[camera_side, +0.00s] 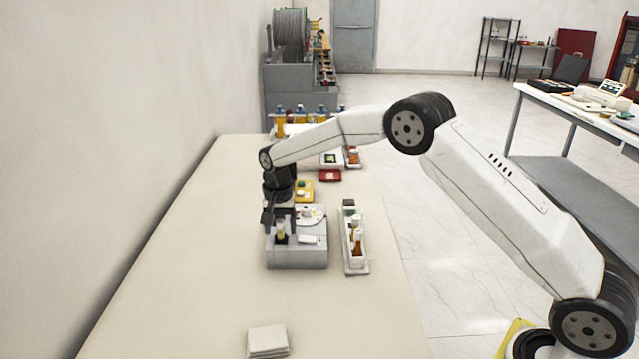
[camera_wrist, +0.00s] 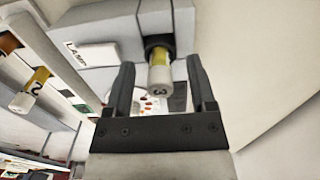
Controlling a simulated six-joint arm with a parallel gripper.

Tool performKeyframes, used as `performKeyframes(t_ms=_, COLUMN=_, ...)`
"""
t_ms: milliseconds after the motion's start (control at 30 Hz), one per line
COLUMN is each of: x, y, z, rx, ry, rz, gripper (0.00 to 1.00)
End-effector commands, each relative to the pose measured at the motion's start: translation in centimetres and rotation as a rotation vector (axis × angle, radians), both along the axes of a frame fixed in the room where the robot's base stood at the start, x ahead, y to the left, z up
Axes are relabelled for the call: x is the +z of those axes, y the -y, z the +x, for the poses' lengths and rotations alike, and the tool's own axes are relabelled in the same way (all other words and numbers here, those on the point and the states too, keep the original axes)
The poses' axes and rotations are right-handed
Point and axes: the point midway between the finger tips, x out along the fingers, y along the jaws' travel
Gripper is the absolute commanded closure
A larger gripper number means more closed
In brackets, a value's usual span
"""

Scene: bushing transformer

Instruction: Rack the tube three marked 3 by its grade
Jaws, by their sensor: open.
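The tube marked 3 (camera_wrist: 160,78) has a pale cap and a yellow body. It stands in a dark round socket of the grey machine (camera_wrist: 95,20), and in the side view it is a small yellowish shape (camera_side: 281,231) at the left of that machine (camera_side: 298,258). My gripper (camera_wrist: 160,66) is open, with one finger on each side of the tube; I see gaps between the fingers and the tube. A white rack (camera_side: 357,268) stands to the right of the machine and holds an amber tube. The wrist view shows a tube marked 2 (camera_wrist: 35,88) at the left.
A white stack of pads (camera_side: 268,340) lies near the front. The table (camera_side: 190,250) is clear on the left.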

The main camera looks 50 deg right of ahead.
Motion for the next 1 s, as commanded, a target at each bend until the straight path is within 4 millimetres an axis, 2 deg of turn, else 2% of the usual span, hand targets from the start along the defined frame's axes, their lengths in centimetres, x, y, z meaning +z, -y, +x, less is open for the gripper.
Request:
performKeyframes(t_ms=367, x=0.02, y=0.00, z=0.00, rx=0.000, ry=0.000, rz=0.000, gripper=0.29)
performKeyframes(t_ms=500, x=0.03, y=0.00, z=0.00, rx=0.000, ry=0.000, rz=0.000, gripper=0.73)
performKeyframes(t_ms=600, x=0.03, y=0.00, z=0.00, rx=0.000, ry=0.000, rz=0.000, gripper=1.00)
performKeyframes(t_ms=1000, x=0.33, y=0.00, z=0.03, rx=0.000, ry=0.001, rz=0.001, gripper=1.00)
